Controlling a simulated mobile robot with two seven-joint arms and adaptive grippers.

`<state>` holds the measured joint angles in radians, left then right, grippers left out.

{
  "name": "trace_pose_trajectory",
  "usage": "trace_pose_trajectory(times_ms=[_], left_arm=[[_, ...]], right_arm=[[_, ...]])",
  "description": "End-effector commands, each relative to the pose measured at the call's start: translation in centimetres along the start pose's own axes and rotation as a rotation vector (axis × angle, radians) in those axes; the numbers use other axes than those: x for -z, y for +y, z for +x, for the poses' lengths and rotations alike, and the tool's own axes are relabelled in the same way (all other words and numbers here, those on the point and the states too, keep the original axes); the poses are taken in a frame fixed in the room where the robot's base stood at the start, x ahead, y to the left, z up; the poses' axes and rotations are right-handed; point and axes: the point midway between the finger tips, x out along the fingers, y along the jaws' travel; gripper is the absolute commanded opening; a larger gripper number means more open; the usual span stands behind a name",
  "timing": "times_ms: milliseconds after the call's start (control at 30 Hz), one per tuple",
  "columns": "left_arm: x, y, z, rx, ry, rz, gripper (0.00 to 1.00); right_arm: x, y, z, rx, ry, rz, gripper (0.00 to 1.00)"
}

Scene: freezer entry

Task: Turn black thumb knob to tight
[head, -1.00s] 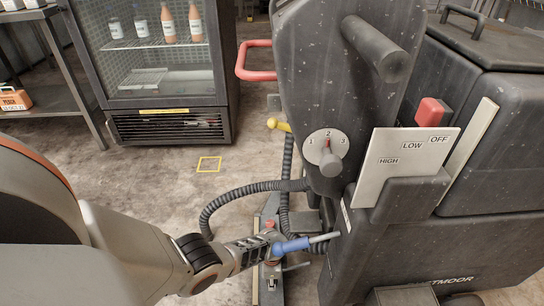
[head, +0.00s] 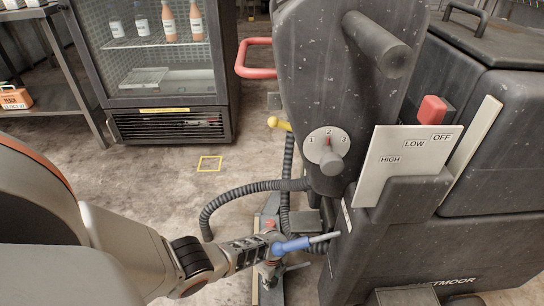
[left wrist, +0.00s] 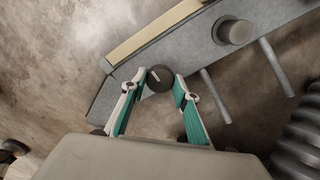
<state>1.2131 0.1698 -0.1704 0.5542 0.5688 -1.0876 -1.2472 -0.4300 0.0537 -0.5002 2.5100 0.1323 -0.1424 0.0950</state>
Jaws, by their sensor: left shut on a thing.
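The black thumb knob (left wrist: 159,79) is a small dark disc with a short white mark, in the left wrist view. It sits at the edge of a grey bar (left wrist: 190,47). My left gripper (left wrist: 160,84) has its two green-padded fingers closed on either side of the knob, around its rim. In the head view my left gripper (head: 268,243) reaches in low beside the floor machine (head: 380,240). The knob cannot be made out there. No "tight" label is readable in either view. My right gripper is not in view.
A blue-handled lever (head: 292,244) lies close to my left gripper. A black ribbed hose (head: 225,192) curves above it.

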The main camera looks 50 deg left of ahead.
Motion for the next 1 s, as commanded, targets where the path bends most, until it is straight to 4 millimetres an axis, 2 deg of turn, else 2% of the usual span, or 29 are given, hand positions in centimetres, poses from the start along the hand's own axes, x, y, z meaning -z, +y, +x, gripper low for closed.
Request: trace_pose_trajectory(times_ms=[567,600,667,1000], left_arm=[[0.06,0.0,0.04,0.001,0.001,0.038,0.08],[0.06,0.0,0.04,0.001,0.001,0.037,0.32],[0.05,0.0,0.04,0.001,0.001,0.037,0.47],[0.01,0.0,-0.01,0.0,0.0,0.036,0.47]], right_arm=[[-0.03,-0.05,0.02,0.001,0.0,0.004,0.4],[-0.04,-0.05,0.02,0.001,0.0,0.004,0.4],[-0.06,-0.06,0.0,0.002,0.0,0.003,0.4],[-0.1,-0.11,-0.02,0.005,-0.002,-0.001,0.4]])
